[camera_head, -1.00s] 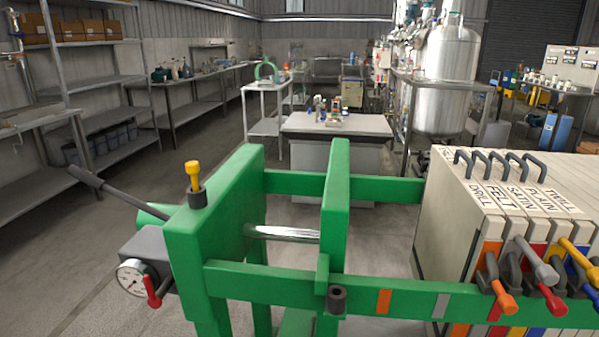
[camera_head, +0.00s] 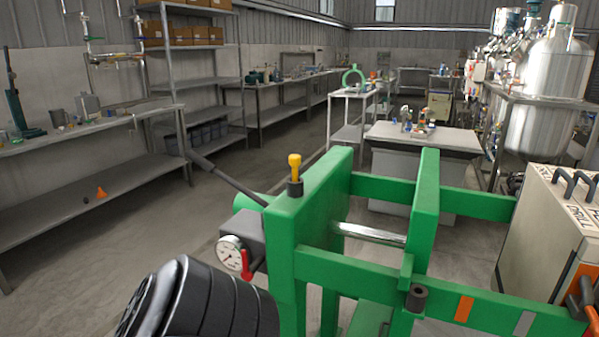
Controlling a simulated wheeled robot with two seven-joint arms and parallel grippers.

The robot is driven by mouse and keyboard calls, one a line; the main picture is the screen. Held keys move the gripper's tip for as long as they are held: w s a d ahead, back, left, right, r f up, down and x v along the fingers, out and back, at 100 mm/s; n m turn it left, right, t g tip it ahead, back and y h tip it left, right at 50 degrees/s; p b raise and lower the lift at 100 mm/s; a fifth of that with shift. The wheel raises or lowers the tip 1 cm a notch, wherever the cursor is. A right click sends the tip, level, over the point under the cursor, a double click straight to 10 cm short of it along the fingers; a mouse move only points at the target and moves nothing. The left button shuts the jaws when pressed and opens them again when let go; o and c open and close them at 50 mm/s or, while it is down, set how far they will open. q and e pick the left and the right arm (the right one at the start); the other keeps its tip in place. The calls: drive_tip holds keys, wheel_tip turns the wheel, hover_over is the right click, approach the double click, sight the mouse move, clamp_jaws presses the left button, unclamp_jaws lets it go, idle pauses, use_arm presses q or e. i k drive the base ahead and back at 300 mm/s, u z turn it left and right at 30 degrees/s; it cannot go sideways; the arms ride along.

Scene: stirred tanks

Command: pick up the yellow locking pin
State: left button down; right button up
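No gripper fingers show, so neither gripper is in view.
A long dark lever (camera_head: 228,178) slopes up leftward from the press. A pressure gauge (camera_head: 230,253) and red valve handle (camera_head: 246,265) sit on its left side. The floor left of the press is clear.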

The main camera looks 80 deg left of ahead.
sight(294, 160)
drive_tip(key=k, duration=0.8)
drive_tip(key=u, duration=2.75)
